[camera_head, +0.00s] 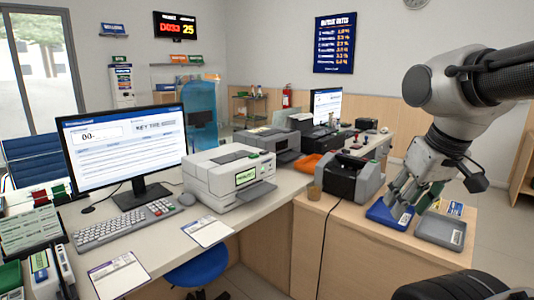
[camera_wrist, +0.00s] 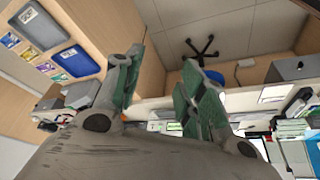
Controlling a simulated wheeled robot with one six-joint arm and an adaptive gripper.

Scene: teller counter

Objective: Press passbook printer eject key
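The passbook printer appears to be the white desktop machine (camera_head: 230,178) in the middle of the counter in the head view, with a green-lit panel (camera_head: 245,177) on its front. An eject key is too small to make out. My gripper (camera_head: 407,205) is to the right of this printer, well apart from it, pointing down over or in front of the trays at the right end of the counter. In the wrist view my gripper (camera_wrist: 163,65) has a clear gap between its green-padded fingers and nothing in it.
A blue tray (camera_head: 383,218) and a grey tray (camera_head: 440,234) lie near my gripper. A grey note-counter-like machine (camera_head: 348,178) stands between it and the printer. A monitor (camera_head: 125,147) and keyboard (camera_head: 123,226) are left of the printer. A blue stool (camera_head: 197,267) is below the counter.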

